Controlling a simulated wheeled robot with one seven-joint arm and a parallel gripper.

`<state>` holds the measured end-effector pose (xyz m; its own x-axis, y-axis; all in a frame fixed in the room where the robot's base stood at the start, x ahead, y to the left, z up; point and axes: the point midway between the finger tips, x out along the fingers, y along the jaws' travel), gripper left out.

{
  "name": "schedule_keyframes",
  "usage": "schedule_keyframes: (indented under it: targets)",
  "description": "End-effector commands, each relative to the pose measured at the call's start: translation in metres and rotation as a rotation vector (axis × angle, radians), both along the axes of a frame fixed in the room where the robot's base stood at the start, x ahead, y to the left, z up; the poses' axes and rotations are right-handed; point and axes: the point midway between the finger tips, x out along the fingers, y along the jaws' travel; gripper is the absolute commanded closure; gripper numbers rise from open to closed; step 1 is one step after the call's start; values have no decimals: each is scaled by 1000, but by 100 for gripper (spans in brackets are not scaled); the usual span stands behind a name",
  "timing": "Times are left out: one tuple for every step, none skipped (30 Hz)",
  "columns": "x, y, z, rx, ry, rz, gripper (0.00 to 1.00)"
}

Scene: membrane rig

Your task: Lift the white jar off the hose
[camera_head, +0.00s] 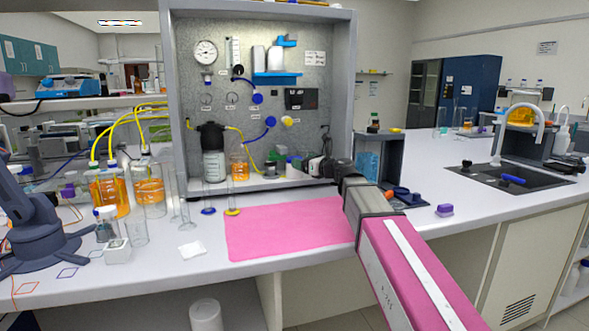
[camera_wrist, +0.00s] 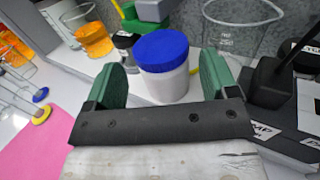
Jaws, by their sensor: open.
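The white jar (camera_wrist: 166,84) with a blue lid (camera_wrist: 161,50) stands upright in the wrist view. My gripper (camera_wrist: 163,68) is open, with one green finger on each side of the jar. A narrow gap seems to show at the left finger; I cannot tell whether the right finger touches. In the head view my gripper (camera_head: 297,164) reaches into the lower right of the metal cabinet and largely hides the jar. A yellow hose (camera_head: 246,147) runs down inside the cabinet towards that spot. The part under the jar is hidden.
A glass beaker (camera_wrist: 238,32) stands close behind the right finger. A black device (camera_wrist: 280,85) is to its right. A beaker of orange liquid (camera_wrist: 94,40) and a small black-capped container (camera_wrist: 125,42) are to the left.

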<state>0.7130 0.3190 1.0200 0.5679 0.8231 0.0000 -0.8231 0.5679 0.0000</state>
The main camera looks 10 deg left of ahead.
Motion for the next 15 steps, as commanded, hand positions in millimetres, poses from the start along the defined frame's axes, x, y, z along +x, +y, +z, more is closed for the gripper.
schedule_keyframes:
  targets:
    - [1, 2, 0, 0, 0, 0, 20]
    - [2, 3, 0, 0, 0, 0, 20]
    - [4, 5, 0, 0, 0, 0, 20]
    - [6, 7, 0, 0, 0, 0, 20]
    - [8, 10, 0, 0, 0, 0, 20]
    - [11, 14, 0, 0, 0, 0, 20]
    - [13, 17, 0, 0, 0, 1, 20]
    - [16, 21, 0, 0, 0, 1, 20]
    - [20, 26, 0, 0, 0, 1, 20]
    - [22, 30, 0, 0, 0, 1, 20]
    - [24, 33, 0, 0, 0, 1, 20]
    - [27, 37, 0, 0, 0, 1, 20]
    - [28, 39, 0, 0, 0, 0, 20]
    - [29, 41, 0, 0, 0, 0, 20]
    - [29, 42, 0, 0, 0, 0, 20]
